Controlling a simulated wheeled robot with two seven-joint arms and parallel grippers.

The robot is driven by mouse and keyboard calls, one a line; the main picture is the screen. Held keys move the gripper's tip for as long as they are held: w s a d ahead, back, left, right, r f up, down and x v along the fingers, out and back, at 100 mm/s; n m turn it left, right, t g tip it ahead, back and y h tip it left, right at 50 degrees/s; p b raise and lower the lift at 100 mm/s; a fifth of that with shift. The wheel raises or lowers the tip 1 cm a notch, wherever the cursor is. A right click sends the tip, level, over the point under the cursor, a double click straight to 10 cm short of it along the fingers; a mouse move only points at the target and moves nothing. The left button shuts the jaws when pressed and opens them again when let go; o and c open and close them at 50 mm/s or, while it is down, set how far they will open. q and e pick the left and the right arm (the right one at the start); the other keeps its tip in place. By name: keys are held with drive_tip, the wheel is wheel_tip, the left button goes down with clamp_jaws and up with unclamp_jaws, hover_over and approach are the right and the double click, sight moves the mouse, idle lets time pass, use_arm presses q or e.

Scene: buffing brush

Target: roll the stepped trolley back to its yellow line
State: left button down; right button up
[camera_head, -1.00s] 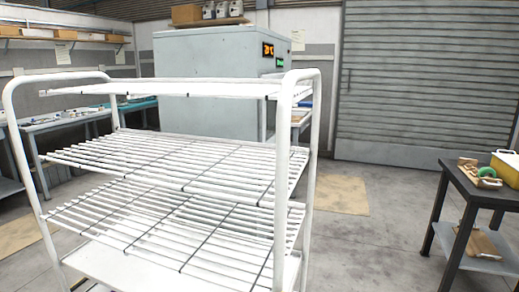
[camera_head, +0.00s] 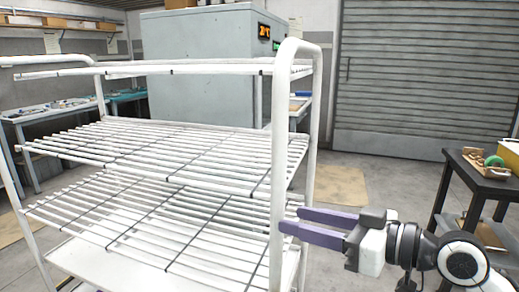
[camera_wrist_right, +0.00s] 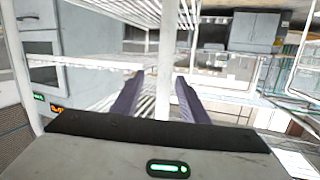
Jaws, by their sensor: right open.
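The white trolley (camera_head: 279,150) has wire shelves stepped one above another and tubular end frames. It fills the left and middle of the head view. My right gripper (camera_head: 290,221) comes in from the right with purple fingers apart, their tips at the trolley's near right post. In the right wrist view, a white post (camera_wrist_right: 166,45) runs between the open fingers (camera_wrist_right: 160,78). I cannot tell whether they touch it. My left gripper is not in view. No yellow line shows; the trolley hides much of the floor.
A dark side table (camera_head: 484,172) with a yellow bin (camera_head: 509,152) stands at the right. Floor is open before the shutter (camera_head: 430,90).

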drive_tip(key=n+y, duration=0.2)
approach(272, 146)
drive_tip(key=w+a+f, duration=0.1)
drive_tip(key=w+a, duration=0.1)
drive_tip(key=w, duration=0.1)
drive_tip(key=shift+g+y, duration=0.3)
drive_tip(key=shift+g, duration=0.1)
drive_tip(key=x, duration=0.5)
drive_tip(key=p+x, duration=0.1)
drive_tip(key=x, duration=0.4)
drive_tip(key=shift+r, duration=0.2)
drive_tip(key=shift+d, duration=0.1)
clamp_jaws()
